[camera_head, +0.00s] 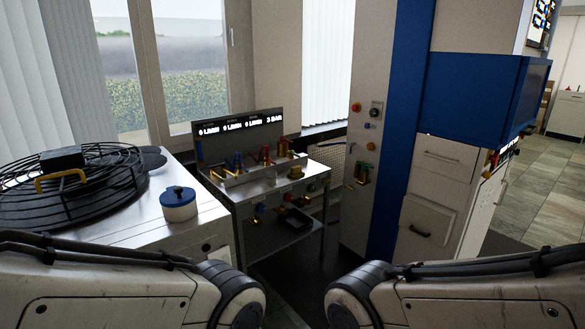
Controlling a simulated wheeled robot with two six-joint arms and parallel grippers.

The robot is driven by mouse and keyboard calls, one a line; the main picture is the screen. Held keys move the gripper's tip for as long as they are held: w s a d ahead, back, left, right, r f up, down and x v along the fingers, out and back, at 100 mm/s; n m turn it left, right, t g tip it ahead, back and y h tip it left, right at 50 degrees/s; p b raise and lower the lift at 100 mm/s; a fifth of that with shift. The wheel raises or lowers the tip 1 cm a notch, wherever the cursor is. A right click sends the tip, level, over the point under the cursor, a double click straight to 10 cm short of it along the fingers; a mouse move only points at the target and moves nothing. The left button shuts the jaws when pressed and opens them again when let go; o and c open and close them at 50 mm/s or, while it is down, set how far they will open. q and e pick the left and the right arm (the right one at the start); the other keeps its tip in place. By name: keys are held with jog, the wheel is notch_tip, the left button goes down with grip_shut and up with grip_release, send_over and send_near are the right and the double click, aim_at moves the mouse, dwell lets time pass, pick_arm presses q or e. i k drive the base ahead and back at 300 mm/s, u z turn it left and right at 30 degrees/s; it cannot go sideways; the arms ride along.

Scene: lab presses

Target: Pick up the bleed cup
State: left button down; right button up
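A white round container with a blue knobbed lid (179,208) stands upright on the metal top of the unit at the left, beside the fan guard. It is the only cup-like thing that I can make out, and I cannot tell for sure that it is the bleed cup. Parts of both my arms show along the bottom edge, one at the left and one at the right. Neither gripper shows in the head view.
A large black fan guard (75,185) with a yellow handle sits at the left. A metal stand (285,177) with valves and a display (240,134) is in the middle. A small dark tray (292,219) is lower on it. A blue and white cabinet (405,110) rises at the right.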

aim_at(272, 174)
jog(key=z, duration=0.4)
jog(key=i, duration=1.3)
jog(key=z, duration=0.55)
jog(key=i, duration=0.65)
jog(key=u, duration=0.8)
jog(key=i, duration=0.65)
jog(key=u, duration=0.7)
jog(key=i, duration=1.15)
jog(key=u, duration=0.15)
